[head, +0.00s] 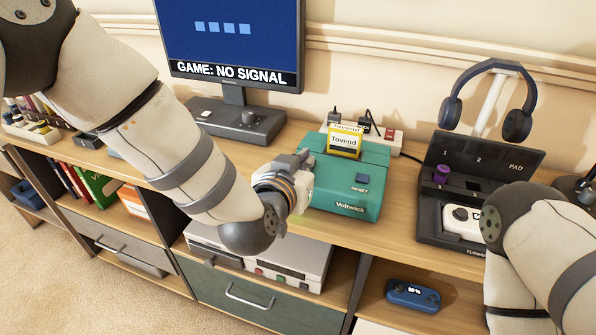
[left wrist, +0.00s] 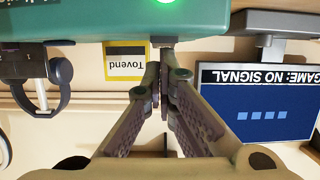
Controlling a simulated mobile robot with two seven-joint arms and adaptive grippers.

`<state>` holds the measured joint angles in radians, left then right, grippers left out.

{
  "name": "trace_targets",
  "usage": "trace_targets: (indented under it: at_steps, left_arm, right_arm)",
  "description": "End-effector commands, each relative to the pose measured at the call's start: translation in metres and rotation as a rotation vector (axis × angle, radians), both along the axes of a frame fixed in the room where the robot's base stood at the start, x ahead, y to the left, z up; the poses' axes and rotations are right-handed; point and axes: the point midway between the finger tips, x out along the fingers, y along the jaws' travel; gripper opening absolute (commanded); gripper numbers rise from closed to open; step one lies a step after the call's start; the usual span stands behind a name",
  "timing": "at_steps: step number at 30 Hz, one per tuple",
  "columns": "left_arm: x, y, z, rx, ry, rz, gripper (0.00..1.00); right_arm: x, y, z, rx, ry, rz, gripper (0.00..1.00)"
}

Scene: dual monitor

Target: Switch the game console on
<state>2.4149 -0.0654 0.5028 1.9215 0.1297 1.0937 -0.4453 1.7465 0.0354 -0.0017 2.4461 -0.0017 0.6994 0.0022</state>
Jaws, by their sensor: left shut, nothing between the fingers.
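The game console (head: 335,199) is a teal box marked Voltwick with a RESET button (head: 362,178) on top. A yellow Tovend cartridge (head: 344,141) stands upright in it. My left gripper (head: 304,157) is at the console's left side, its fingers partly hidden by my wrist. In the left wrist view, which is upside down, the shut, empty fingers (left wrist: 164,72) are close to a small grey part (left wrist: 163,42) at the console's edge; I cannot tell whether they touch. A green light (left wrist: 165,2) glows on the console (left wrist: 110,18). My right gripper is out of view.
The monitor (head: 232,40) reads "GAME: NO SIGNAL". A power strip (head: 388,133) is behind the console. A dark dock (head: 485,162) with a white controller (head: 462,220) stands right, below headphones (head: 517,124). A blue handheld (head: 412,295) sits on the shelf below.

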Motion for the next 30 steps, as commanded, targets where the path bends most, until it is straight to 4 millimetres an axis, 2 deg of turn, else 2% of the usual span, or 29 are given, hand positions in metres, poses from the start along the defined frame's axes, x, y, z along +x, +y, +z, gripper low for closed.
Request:
trace_targets:
  at_steps: [1,5,7,12,16,21,30]
  left_arm:
    - [0.001,0.001,0.024,0.000,-0.022,0.000,0.00]
    - [-0.002,0.006,0.059,0.000,-0.037,0.000,0.00]
    - [-0.021,0.012,0.049,0.001,-0.019,-0.002,0.00]
    - [-0.060,0.024,0.049,0.001,-0.014,-0.001,0.00]
    - [-0.081,0.031,0.051,0.001,-0.014,-0.001,0.00]
    - [-0.093,0.035,0.051,-0.001,-0.013,0.000,0.00]
    - [-0.094,0.036,0.050,-0.002,-0.011,-0.001,0.00]
  right_arm:
    - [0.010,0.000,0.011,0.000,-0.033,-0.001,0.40]
    - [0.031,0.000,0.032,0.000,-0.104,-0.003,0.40]
    - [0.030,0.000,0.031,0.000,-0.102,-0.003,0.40]
    - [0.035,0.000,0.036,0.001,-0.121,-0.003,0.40]
    - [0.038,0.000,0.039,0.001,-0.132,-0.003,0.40]
    - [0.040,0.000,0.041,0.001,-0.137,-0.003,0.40]
    - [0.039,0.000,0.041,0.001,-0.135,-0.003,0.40]
